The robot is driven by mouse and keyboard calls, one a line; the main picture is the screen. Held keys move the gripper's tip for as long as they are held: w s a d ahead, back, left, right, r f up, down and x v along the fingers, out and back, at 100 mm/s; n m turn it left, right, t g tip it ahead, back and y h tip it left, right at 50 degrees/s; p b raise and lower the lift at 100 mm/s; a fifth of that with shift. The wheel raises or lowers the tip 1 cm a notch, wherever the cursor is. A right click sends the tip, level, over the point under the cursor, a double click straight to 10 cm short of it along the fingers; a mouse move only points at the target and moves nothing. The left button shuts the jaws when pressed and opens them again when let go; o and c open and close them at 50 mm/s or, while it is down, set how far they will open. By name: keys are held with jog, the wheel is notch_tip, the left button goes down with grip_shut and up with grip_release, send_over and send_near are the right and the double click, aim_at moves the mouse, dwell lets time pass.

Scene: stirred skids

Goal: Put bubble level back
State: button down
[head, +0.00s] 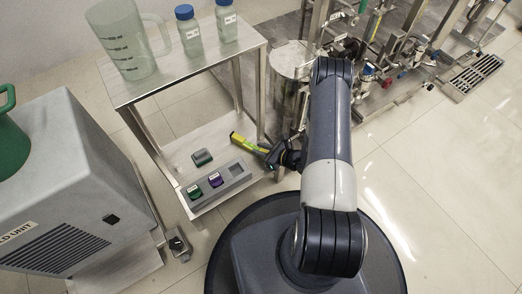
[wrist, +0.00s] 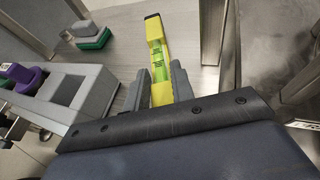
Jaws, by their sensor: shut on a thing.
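The bubble level is a yellow bar with a green vial and a black end cap; in the wrist view the level (wrist: 157,58) stands out between the jaws. In the head view the level (head: 243,141) is over the lower shelf of the steel stand, its far end pointing left. My gripper (head: 270,156) is shut on the level; in the wrist view my gripper (wrist: 163,85) has one grey finger on each side of it. A grey holder block (head: 218,184) with compartments lies on the lower shelf (head: 205,140), left of and below my gripper. The level's gripped end is partly hidden.
The holder holds a green block (head: 194,192) and a purple block (head: 215,180); its right compartment (head: 236,170) looks empty. Another green-and-grey block (head: 202,158) lies loose behind it. A jug (head: 125,45) and two bottles (head: 188,30) stand on the upper shelf. A stand leg (head: 238,85) rises near the level.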

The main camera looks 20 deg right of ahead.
jog(key=shift+r, duration=0.1)
jog(key=c, duration=1.2)
grip_release()
jog(key=shift+r, duration=0.15)
jog(key=p+v, duration=0.4)
jog(key=v, duration=0.8)
jog(key=shift+a, duration=0.1)
